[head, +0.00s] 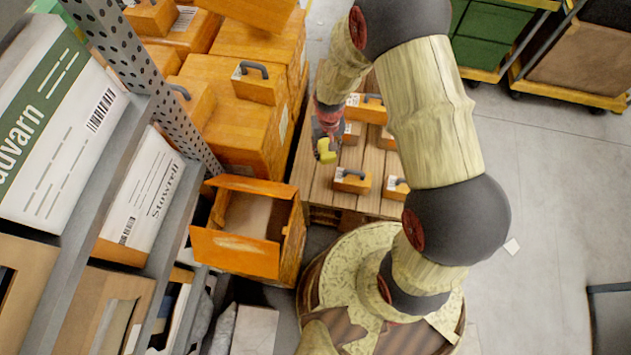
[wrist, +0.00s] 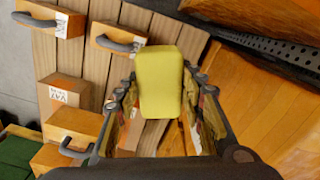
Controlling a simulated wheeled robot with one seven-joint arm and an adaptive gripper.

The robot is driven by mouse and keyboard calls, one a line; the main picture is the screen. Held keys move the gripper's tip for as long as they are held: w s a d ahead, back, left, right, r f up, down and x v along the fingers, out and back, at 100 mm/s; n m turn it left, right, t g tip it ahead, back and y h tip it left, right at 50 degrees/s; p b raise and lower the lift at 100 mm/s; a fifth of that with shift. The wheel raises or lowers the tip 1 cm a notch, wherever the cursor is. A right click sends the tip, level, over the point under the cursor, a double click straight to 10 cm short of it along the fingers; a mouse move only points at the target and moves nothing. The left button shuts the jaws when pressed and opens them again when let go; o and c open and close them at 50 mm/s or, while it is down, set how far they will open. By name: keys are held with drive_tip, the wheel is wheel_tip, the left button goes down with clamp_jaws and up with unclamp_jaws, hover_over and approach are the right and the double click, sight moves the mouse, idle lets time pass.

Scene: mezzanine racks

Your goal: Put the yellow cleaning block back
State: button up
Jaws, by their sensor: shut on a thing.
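The yellow cleaning block (wrist: 160,82) is held between the fingers of my gripper (wrist: 163,90), which is shut on it, in the wrist view. In the head view the yellow block (head: 326,151) shows at the end of my gripper (head: 326,135), above the wooden pallet. An open orange box (head: 236,252) with raised flaps stands beside the shelf rack, to the lower left of the block. Its inside looks empty where I can see it. No place marked for the block can be made out.
Several small orange boxes with grey handles, such as one (head: 352,180), sit on the wooden pallet (head: 318,172). Large orange cartons (head: 236,125) are stacked at the left. A metal rack (head: 150,90) with white cartons runs along the left.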

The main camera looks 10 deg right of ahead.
drive_tip(key=s+a+f+m+b, duration=0.1)
drive_tip(key=s+f+m+b, duration=0.1)
drive_tip(key=s+f, duration=0.45)
drive_tip(key=s+a+f+m+b, duration=0.2)
drive_tip(key=s+f, duration=0.1)
drive_tip(key=f, duration=0.7)
drive_tip(key=b, duration=0.5)
hover_over(309, 180)
drive_tip(key=s, duration=0.1)
wheel_tip(309, 180, down, 9)
drive_tip(key=shift+f, duration=0.1)
drive_tip(key=shift+w+f+b, duration=0.2)
drive_tip(key=shift+f+b, duration=0.15)
drive_tip(key=shift+f, duration=0.05)
drive_tip(key=f+b, duration=0.2)
drive_tip(key=f, duration=0.1)
drive_tip(key=shift+w+f, duration=0.2)
drive_tip(key=shift+r, duration=0.1)
